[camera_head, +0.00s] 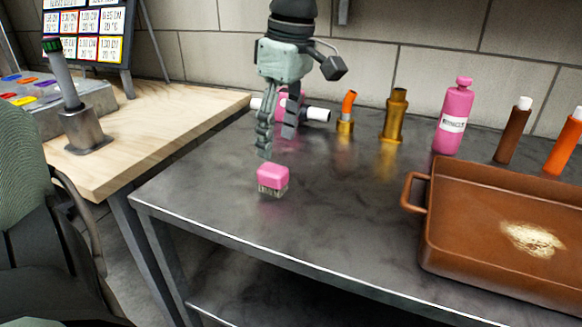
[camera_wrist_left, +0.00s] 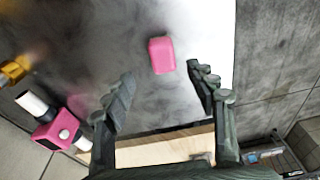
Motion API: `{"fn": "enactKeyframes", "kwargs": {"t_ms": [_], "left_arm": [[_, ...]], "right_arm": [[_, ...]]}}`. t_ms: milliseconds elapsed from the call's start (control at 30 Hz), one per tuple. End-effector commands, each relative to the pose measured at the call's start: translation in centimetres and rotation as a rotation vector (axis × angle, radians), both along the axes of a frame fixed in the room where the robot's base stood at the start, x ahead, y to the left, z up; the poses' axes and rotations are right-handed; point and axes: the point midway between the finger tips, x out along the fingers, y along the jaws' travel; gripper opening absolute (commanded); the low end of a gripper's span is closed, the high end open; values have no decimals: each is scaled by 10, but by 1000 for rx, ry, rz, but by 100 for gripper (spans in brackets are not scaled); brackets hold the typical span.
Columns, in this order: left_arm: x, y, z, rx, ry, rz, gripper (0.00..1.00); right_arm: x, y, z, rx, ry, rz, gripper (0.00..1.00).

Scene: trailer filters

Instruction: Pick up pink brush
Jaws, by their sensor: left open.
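The pink brush (camera_head: 272,179) lies bristles down on the dark metal table (camera_head: 340,215), near its front left part. In the left wrist view the brush (camera_wrist_left: 161,55) shows from above, beyond the fingertips and roughly between their lines. My left gripper (camera_head: 277,145) is open and points down, above and just behind the brush. Its two fingers (camera_wrist_left: 162,88) are spread and empty, apart from the brush. My right gripper is not in view.
A pink and white device (camera_head: 291,107) stands right behind my left gripper. Brass fittings (camera_head: 394,115), a pink bottle (camera_head: 455,117), and brown and orange bottles line the back. A brown pan (camera_head: 436,225) sits at right. A wooden counter (camera_head: 165,115) adjoins at left.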

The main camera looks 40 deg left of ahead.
Motion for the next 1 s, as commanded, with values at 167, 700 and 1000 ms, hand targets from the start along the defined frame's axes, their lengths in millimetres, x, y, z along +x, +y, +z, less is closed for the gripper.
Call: {"fn": "enactKeyframes", "kwargs": {"t_ms": [167,700,1000], "left_arm": [[-2,3,-21,-2,4,0,57],[-4,9,-72,-2,0,0,57],[-4,9,-72,-2,0,0,33]], "right_arm": [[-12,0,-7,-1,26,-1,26],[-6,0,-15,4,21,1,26],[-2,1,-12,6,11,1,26]]}}
